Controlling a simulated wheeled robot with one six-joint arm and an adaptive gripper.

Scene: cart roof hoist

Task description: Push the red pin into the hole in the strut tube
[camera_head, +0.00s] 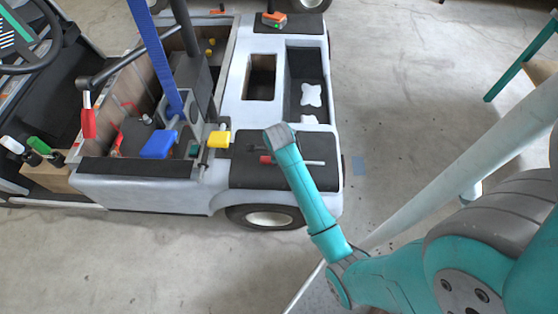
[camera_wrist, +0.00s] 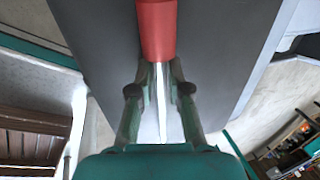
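A red handle with a bright metal shaft (camera_head: 300,162) lies across the black pad on the cart's corner. In the wrist view, its red handle (camera_wrist: 157,30) is at the top and its shaft points towards my palm. My gripper (camera_wrist: 160,68) has its fingers apart on either side of the shaft, with a gap to it. In the head view the gripper is mostly hidden by my wrist. Another red handle (camera_head: 88,122) hangs below the end of a dark tube (camera_head: 130,58) on the cart. I cannot tell which is the pin. No hole shows.
The cart carries a blue strap (camera_head: 150,45), a blue block (camera_head: 158,145), a yellow block (camera_head: 219,139) and open trays. An orange tool (camera_head: 273,19) lies on the far pad. A pale tube (camera_head: 470,150) slants across the right.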

